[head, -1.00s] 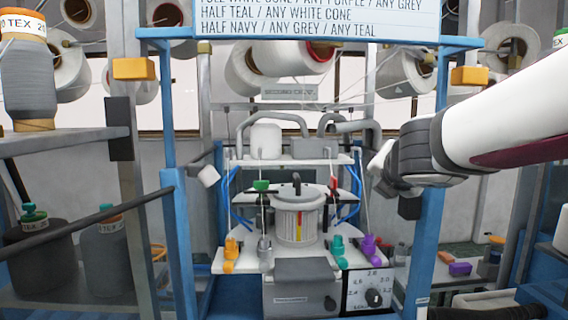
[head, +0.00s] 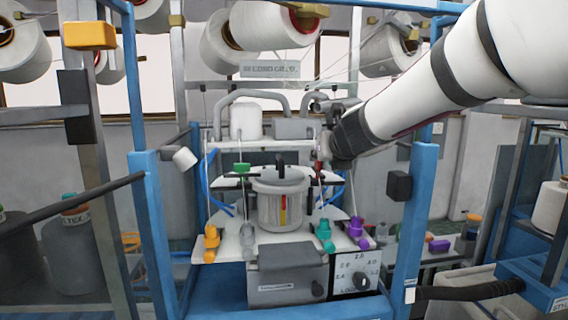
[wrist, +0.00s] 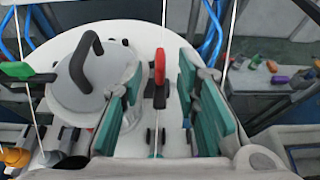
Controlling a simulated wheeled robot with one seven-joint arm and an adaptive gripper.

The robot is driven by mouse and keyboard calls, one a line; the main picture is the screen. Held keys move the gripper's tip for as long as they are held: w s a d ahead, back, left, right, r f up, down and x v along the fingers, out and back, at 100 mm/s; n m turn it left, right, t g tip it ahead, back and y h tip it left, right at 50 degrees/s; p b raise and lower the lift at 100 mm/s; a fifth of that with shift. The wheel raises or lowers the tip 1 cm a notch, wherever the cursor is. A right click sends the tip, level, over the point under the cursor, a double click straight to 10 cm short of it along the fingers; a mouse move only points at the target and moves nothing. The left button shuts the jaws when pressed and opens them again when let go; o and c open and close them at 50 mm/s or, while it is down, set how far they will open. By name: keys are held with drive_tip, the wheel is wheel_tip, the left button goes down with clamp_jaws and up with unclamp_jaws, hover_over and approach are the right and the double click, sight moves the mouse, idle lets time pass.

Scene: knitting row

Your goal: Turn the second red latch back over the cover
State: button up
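The cover is the round grey-white lid with a black handle (wrist: 92,75), on the drum (head: 270,205) at the machine's middle. One red latch (wrist: 160,66) shows to the right of the cover, its length running up and down the wrist view, beside the lid and not over it. It is partly hidden by my arm's end in the head view (head: 318,176). No other red latch is visible. My gripper (wrist: 160,108) is open, its teal-padded fingers apart on either side of the latch's line; contact cannot be told. In the head view my gripper is small and partly hidden.
A green latch (head: 242,169) stands left of the cover. Orange (head: 211,238), teal (head: 324,232) and purple (head: 356,229) fittings line the front plate. Thin yarns run down near my gripper. Blue posts (head: 424,200) flank the machine, with a dial panel (head: 357,273) below.

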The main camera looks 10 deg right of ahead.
sight(318, 169)
drive_tip(key=shift+b+x, duration=0.4)
drive_tip(key=shift+x, duration=1.65)
clamp_jaws()
